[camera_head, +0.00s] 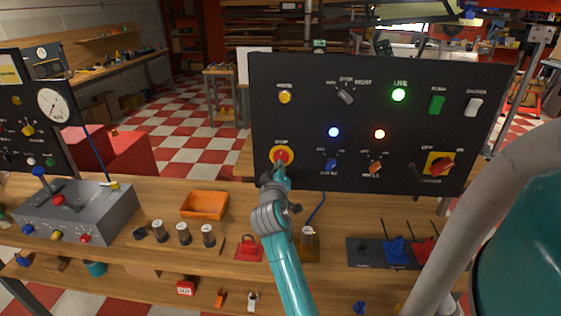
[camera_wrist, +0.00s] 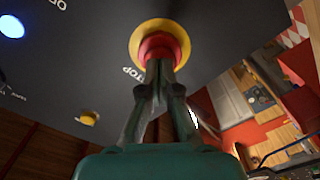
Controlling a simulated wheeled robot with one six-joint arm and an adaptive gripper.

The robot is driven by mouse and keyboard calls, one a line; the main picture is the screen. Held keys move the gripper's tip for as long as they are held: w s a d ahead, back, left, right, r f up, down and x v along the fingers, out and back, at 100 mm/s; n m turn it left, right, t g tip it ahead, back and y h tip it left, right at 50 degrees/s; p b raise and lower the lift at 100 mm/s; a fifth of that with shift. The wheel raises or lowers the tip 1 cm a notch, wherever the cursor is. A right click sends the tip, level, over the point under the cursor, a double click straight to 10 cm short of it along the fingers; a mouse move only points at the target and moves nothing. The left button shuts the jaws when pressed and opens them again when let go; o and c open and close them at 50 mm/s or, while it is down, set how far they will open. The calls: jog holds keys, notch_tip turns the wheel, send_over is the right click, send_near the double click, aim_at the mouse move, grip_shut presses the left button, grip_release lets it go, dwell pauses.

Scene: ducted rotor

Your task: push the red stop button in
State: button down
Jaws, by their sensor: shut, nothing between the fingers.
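The red stop button (camera_wrist: 160,46) sits in a yellow ring on the dark control panel (camera_head: 300,120). In the head view the yellow ring (camera_head: 291,152) shows at the panel's lower left, with my gripper (camera_head: 281,164) in front of the button and covering part of it. In the wrist view my gripper (camera_wrist: 160,68) is shut and empty. Its fingertips are at the button's face and overlap its lower edge. They look to be touching it, but I cannot tell how far in the button is.
The panel also carries a yellow button (camera_head: 285,97), a green lamp (camera_head: 398,95), a blue lamp (camera_head: 334,132) and a red-yellow rotary switch (camera_head: 440,165). An orange tray (camera_head: 205,205) and a grey control box (camera_head: 78,212) stand on the wooden bench to the left.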

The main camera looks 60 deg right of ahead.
jog(key=shift+w+d, duration=0.25)
jog(key=shift+d, duration=0.3)
dwell(0.9)
jog(key=v, duration=0.7)
dwell(0.7)
jog(key=shift+f, duration=0.1)
dwell(0.6)
jog(key=s+a+f+n+t+y, duration=0.3)
jog(key=a+f+t+y, duration=0.15)
jog(key=a+f, duration=0.65)
jog(key=s+a+f+n+t+y, duration=0.25)
jog(key=a+f+y, duration=0.35)
jog(key=a, duration=0.9)
jog(key=s+a+f+t+y, duration=0.1)
jog(key=s+a+f+y, duration=0.2)
jog(key=s+a, duration=0.7)
jog(key=s+a+r+y, duration=0.1)
jog(key=s+a+r, duration=0.1)
jog(key=s, duration=0.5)
jog(key=s+a+r+m+y, duration=0.1)
jog(key=s+a+y, duration=0.1)
jog(key=s+a, duration=0.2)
jog(key=v, duration=0.3)
